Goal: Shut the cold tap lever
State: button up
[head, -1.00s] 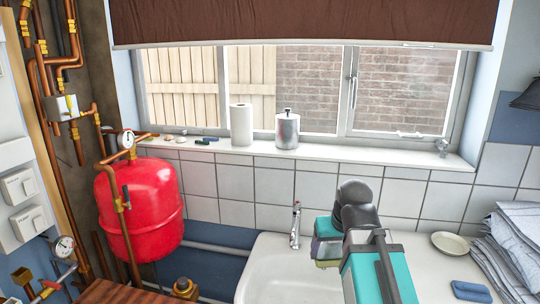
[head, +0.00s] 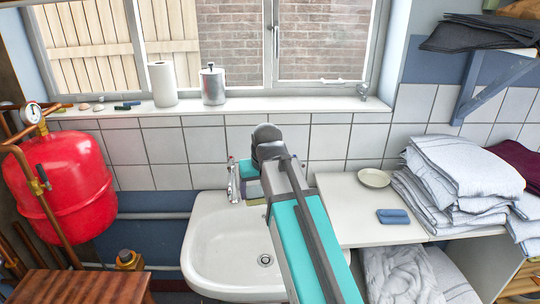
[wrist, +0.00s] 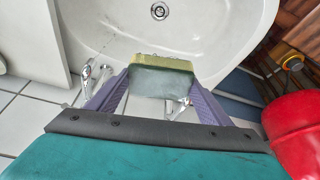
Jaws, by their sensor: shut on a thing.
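My gripper (wrist: 160,80) is shut on a sponge-like block (wrist: 162,66) with a yellow layer and a dark green edge. In the head view my gripper (head: 252,188) is at the back of the white sink, and my arm covers part of it. One chrome tap (head: 234,182) stands just left of my gripper at the sink's back rim. In the wrist view one tap (wrist: 92,74) is left of the fingers, and another (wrist: 178,106) shows partly behind the block and right finger. I cannot tell which is cold, or how its lever is set.
The white sink (head: 205,240) lies below my arm. To its right, a counter holds a dish (head: 374,178), a blue block (head: 393,216) and folded linen (head: 460,170). A red vessel (head: 60,185) stands left. The tiled wall and window sill are behind.

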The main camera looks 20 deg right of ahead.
jog(key=s+f, duration=0.5)
jog(key=f, duration=0.1)
jog(key=shift+f, duration=0.25)
jog(key=shift+s+d, duration=0.1)
dwell(0.3)
